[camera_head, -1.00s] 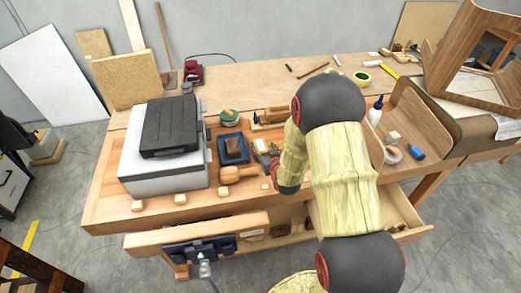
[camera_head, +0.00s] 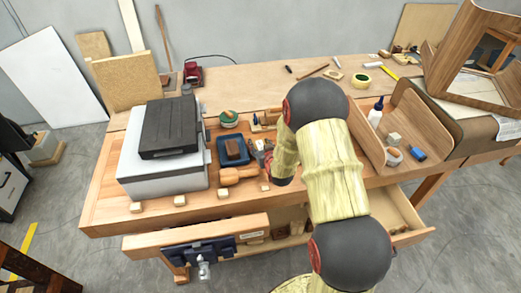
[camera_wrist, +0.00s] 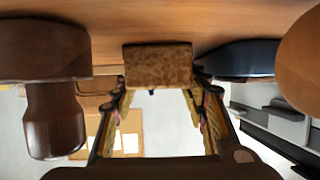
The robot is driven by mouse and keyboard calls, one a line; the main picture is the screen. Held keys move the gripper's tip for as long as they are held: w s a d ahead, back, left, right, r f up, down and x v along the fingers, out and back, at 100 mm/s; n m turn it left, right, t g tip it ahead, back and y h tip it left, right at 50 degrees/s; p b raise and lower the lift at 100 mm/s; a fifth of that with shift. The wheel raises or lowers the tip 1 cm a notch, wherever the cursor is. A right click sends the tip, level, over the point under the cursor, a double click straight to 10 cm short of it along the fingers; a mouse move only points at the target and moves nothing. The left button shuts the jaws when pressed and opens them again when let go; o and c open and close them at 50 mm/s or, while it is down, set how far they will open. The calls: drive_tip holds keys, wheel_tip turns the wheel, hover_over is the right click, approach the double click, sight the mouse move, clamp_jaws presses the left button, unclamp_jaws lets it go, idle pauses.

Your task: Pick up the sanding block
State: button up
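The sanding block is most likely the brown, cork-textured block (camera_wrist: 157,66) in the wrist view. It lies against the wooden surface at top centre, straight in front of my gripper (camera_wrist: 159,78). The two fingers are apart, with a tip close by each side of the block; I cannot tell whether they touch it. In the head view my gripper (camera_head: 263,150) is low over the bench, right of a blue tray (camera_head: 222,160), and mostly hidden by my arm. I cannot make out this block there.
In the wrist view, a dark wooden tool (camera_wrist: 50,85) stands left, a dark blue object (camera_wrist: 237,60) right, and a rounded orange-brown thing (camera_wrist: 302,48) far right. In the head view, a mallet (camera_head: 232,176) and a grey machine (camera_head: 165,170) lie left. An open drawer (camera_head: 405,215) juts out in front.

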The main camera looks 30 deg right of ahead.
drive_tip(key=c, duration=0.6)
drive_tip(key=shift+r, duration=0.15)
drive_tip(key=shift+c, duration=0.3)
